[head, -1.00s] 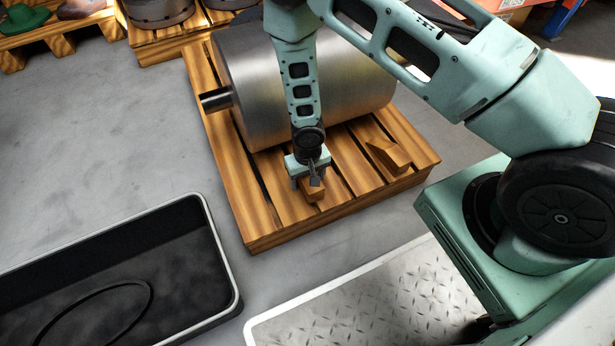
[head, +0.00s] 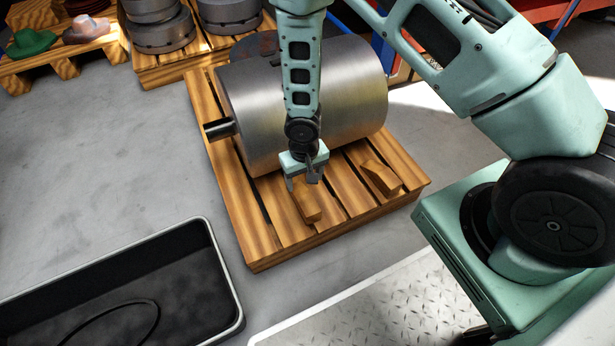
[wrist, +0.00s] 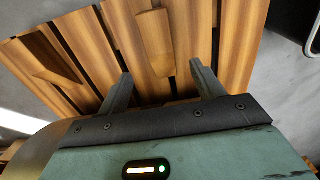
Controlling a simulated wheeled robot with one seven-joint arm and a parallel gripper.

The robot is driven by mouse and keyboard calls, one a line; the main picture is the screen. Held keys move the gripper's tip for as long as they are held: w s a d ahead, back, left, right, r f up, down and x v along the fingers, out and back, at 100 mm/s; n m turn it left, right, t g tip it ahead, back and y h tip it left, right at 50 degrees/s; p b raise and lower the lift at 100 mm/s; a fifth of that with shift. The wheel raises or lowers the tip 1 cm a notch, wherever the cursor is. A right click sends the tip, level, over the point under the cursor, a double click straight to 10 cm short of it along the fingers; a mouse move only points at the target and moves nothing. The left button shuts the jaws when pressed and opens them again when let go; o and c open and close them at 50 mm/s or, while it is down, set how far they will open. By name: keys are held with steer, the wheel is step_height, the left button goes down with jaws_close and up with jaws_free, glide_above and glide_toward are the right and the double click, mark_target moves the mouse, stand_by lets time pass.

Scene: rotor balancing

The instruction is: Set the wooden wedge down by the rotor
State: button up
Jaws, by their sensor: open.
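A wooden wedge (head: 307,208) lies on the pallet (head: 262,247) in front of the grey metal rotor (head: 345,100). In the wrist view the wedge (wrist: 154,40) shows ahead of and between the fingers. My gripper (head: 302,182) is open and empty, just above the wedge's rotor-side end. Its two fingers also show apart in the wrist view (wrist: 161,80). A second wooden wedge (head: 381,178) lies to the right on the same pallet, and shows at the left of the wrist view (wrist: 50,62). Whether either wedge touches the rotor is hard to tell.
A black tray with a pale rim (head: 228,285) stands on the floor at the lower left. Other pallets behind hold metal discs (head: 160,35) and hats (head: 32,42). The rotor's shaft end (head: 219,128) sticks out left. Grey floor on the left is clear.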

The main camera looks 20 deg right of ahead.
steer(key=s+a+r+n, duration=0.2)
steer(key=s+a+r, duration=0.1)
steer(key=r, duration=0.8)
steer(key=s+a+r+n, duration=0.1)
steer(key=s+a+r, duration=0.15)
steer(key=r, duration=0.75)
steer(key=s+r+n, duration=0.4)
steer(key=s+r, duration=0.8)
steer(key=s, duration=0.2)
steer(key=shift+s+a+r+n+y, duration=0.3)
